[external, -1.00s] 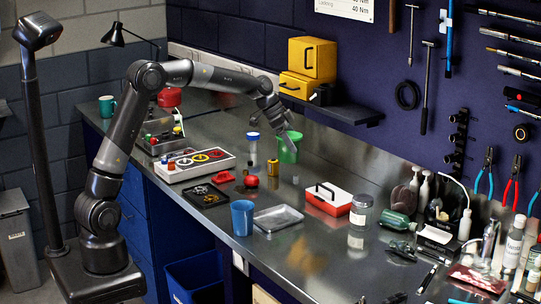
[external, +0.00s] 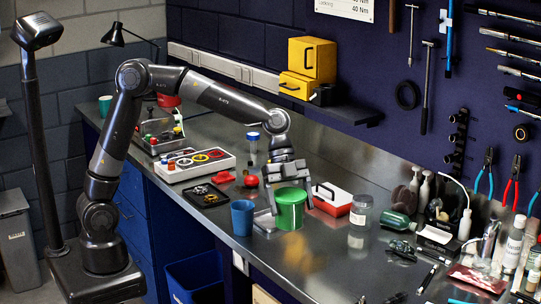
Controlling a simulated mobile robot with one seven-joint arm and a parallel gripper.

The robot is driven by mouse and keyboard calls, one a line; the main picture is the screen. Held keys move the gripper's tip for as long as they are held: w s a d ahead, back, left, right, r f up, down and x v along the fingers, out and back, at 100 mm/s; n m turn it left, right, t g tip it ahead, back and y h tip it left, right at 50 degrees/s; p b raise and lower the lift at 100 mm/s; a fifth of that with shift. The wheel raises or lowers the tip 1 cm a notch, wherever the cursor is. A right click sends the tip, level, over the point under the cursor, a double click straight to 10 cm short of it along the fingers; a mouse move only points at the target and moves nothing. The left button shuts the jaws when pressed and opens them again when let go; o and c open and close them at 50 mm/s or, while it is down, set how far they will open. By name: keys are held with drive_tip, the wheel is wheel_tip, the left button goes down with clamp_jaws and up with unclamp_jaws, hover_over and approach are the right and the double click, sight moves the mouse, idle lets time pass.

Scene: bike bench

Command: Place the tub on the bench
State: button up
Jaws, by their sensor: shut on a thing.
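The green tub (external: 291,210) is upright, low over the front middle of the bench (external: 335,250). My gripper (external: 276,200) comes down from above and is shut on the tub's left side. I cannot tell for sure whether the tub's bottom touches the bench or the shallow metal tray (external: 262,224). The gripper and tub hide most of that tray.
A blue cup (external: 242,218) stands just left of the gripper. A red and white box (external: 331,199) and a glass jar (external: 360,212) stand to the right. A blurry tan patch (external: 299,252) shows on the bench in front. Bare bench lies front right.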

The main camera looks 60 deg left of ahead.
drive_tip(key=shift+s+d+f, duration=0.15)
drive_tip(key=shift+s, duration=0.05)
drive_tip(key=shift+w+a+f, duration=0.75)
drive_tip(key=shift+w+f, duration=0.95)
drive_tip(key=shift+f, duration=0.1)
drive_tip(key=shift+w+a+f, duration=0.75)
drive_tip(key=shift+w+f, duration=0.95)
drive_tip(key=shift+f, duration=0.05)
drive_tip(key=shift+w+a+f, duration=0.75)
drive_tip(key=shift+w+f, duration=0.95)
drive_tip(key=shift+f, duration=0.1)
drive_tip(key=shift+f, duration=0.1)
drive_tip(key=o, duration=0.9)
drive_tip(key=shift+o, duration=0.2)
